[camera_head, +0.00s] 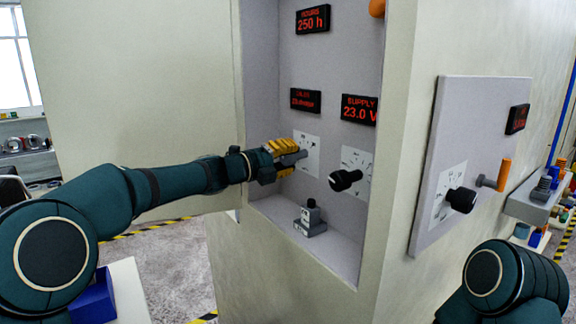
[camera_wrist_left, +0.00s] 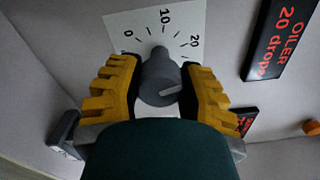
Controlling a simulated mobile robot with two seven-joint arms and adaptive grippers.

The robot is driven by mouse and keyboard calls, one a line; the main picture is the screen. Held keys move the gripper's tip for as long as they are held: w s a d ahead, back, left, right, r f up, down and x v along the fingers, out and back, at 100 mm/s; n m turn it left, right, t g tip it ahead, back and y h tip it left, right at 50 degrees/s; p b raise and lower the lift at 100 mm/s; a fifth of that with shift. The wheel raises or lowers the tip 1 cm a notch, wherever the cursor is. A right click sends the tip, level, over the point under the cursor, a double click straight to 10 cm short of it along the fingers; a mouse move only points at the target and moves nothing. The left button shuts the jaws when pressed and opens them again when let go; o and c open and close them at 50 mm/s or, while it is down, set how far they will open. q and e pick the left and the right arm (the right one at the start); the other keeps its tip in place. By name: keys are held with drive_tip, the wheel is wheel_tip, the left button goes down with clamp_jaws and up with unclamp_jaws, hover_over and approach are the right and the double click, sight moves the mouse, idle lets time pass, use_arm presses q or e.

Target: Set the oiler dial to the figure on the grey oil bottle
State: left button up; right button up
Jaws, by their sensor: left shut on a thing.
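The oiler dial (camera_wrist_left: 163,78) is a grey knob on a white plate (camera_wrist_left: 141,25) marked 0, 10 and 20. The oiler display (camera_wrist_left: 284,38) reads "20 drops" in the left wrist view. My right gripper is not in view.
Right of the oiler dial is a black knob (camera_head: 345,179) under the supply display (camera_head: 360,109), reading 23.0 V. The hours display (camera_head: 313,19) reads 250 h. A side panel (camera_head: 425,215) carries another black knob (camera_head: 461,199) and an orange handle (camera_head: 503,175). The recess walls bound my left arm.

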use_arm(q)
drive_tip(key=m+b, duration=0.2)
drive_tip(key=m, duration=0.1)
drive_tip(key=shift+m, duration=0.3)
drive_tip(key=shift+r+m+b, duration=0.1)
drive_tip(key=shift+m+b, duration=0.55)
drive_tip(key=shift+m, duration=0.55)
drive_tip(key=shift+r, duration=0.1)
drive_tip(key=o, duration=1.2)
drive_tip(key=v, duration=1.2)
